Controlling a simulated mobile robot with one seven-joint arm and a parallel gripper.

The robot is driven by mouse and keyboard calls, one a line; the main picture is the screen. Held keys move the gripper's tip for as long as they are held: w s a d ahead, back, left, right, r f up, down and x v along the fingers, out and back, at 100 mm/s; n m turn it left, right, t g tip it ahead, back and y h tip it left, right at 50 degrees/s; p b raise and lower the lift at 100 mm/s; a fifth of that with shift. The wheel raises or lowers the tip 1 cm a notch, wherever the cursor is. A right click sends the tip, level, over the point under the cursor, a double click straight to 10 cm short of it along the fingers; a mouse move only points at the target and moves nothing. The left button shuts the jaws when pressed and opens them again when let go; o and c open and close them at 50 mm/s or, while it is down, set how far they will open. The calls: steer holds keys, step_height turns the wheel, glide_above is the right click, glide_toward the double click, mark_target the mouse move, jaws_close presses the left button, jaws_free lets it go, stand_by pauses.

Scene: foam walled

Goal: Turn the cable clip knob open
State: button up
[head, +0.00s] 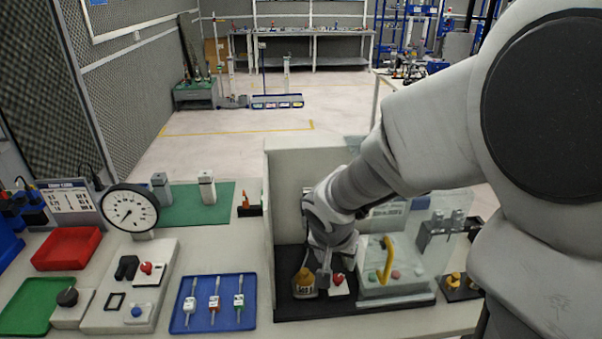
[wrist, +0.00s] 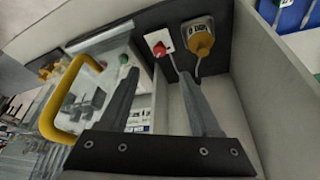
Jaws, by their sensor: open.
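A red knob (head: 338,279) on a small white plate (head: 340,291) stands on the black floor of a pale-walled bay. It also shows in the wrist view (wrist: 166,46), just beyond the gap between my fingertips. Beside it is a yellow-orange part (head: 303,278) with a label, also in the wrist view (wrist: 203,45) with a grey cable-like strip below it. I cannot tell for sure which of these is the cable clip knob. My gripper (wrist: 158,76) is open and empty, above and close to the red knob, apparently not touching it. My wrist hides part of the bay in the head view.
A clear box with a yellow handle (head: 386,262) stands right of the knob; the handle is left in the wrist view (wrist: 60,97). The bay's left wall (head: 268,240) is close. A blue tray (head: 214,303), a gauge (head: 130,209) and a red tray (head: 67,248) lie left.

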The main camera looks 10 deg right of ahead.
mark_target(338, 278)
steer(key=b+x, duration=0.3)
steer(key=x, duration=0.9)
steer(key=shift+f, duration=0.15)
steer(key=shift+s, duration=0.1)
jaws_close()
